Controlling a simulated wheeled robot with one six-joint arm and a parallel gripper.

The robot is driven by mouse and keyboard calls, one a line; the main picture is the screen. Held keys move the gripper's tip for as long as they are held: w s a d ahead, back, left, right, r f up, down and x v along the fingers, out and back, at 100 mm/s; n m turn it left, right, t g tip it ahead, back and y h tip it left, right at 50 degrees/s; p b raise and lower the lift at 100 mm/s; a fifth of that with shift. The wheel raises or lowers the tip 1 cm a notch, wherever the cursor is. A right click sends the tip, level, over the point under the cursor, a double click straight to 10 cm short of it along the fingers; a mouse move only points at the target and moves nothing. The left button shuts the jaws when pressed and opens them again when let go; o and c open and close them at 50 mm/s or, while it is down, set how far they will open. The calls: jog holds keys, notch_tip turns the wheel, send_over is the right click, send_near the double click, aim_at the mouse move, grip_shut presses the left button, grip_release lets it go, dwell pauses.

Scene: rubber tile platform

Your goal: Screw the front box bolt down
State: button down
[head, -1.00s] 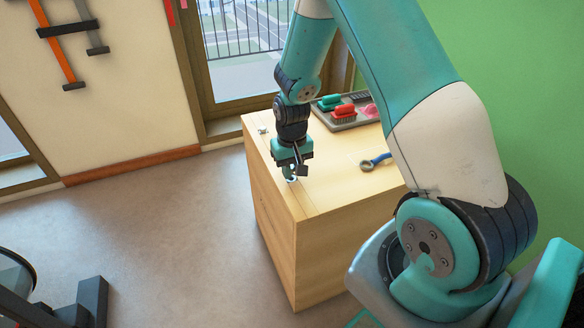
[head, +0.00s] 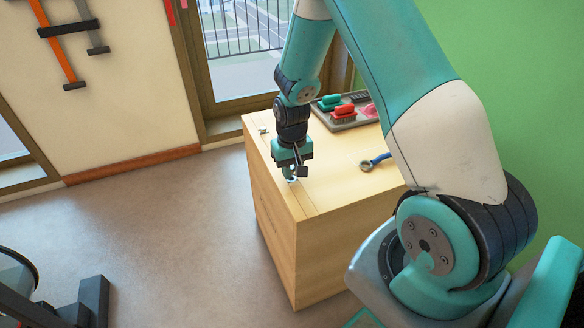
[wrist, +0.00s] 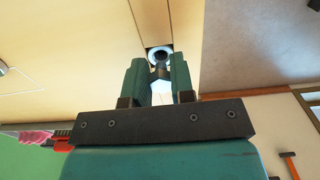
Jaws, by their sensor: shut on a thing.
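The wooden box (head: 340,205) has a narrow strip along the left edge of its top. The front box bolt (wrist: 160,54) shows in the wrist view as a dark round piece with a pale ring, just beyond my fingertips. My gripper (head: 290,176) points down over the near part of that strip. In the wrist view its teal fingers (wrist: 160,77) are shut on the bolt's dark shank. In the head view the gripper mostly hides the bolt; how deep it sits cannot be told. Another small metal bolt (head: 263,130) is at the strip's far end.
A grey tray (head: 347,126) with green and red brushes and a pink item stands at the back. Open floor (head: 170,240) lies left of the box.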

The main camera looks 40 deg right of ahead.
aim_at(292, 169)
jog(key=shift+f+b, duration=0.6)
jog(key=shift+f, duration=0.25)
jog(key=shift+p, duration=0.6)
dwell(1.1)
dwell(0.4)
jog(key=c, duration=0.9)
grip_release()
notch_tip(292, 169, up, 17)
jog(key=p, duration=0.3)
jog(key=shift+r, duration=0.2)
